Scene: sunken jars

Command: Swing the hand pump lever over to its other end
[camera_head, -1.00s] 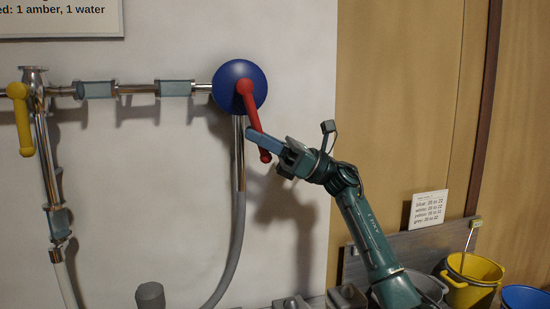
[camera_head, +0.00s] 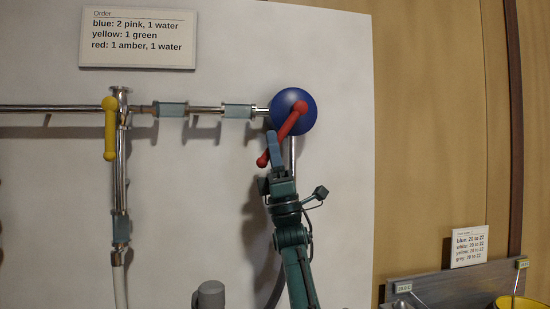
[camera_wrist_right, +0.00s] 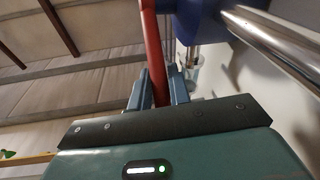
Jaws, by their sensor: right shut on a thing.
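The hand pump is a blue round body (camera_head: 303,122) on the wall with a red lever (camera_head: 287,124). The lever slants from the pump's middle down to the left and ends in a red knob. My right gripper (camera_head: 273,150) is shut on the lever near its lower end, coming from below. In the right wrist view the red lever (camera_wrist_right: 154,60) runs between the two fingers (camera_wrist_right: 158,92), with the blue pump body (camera_wrist_right: 190,18) just beyond. My left gripper is not in view.
Metal pipes with grey-blue couplings (camera_head: 171,109) run left from the pump. A yellow lever (camera_head: 110,130) hangs on a pipe junction at the left. An order sign (camera_head: 138,38) is above. A grey knob-like object (camera_head: 209,295) and a yellow bucket (camera_head: 522,302) are low down.

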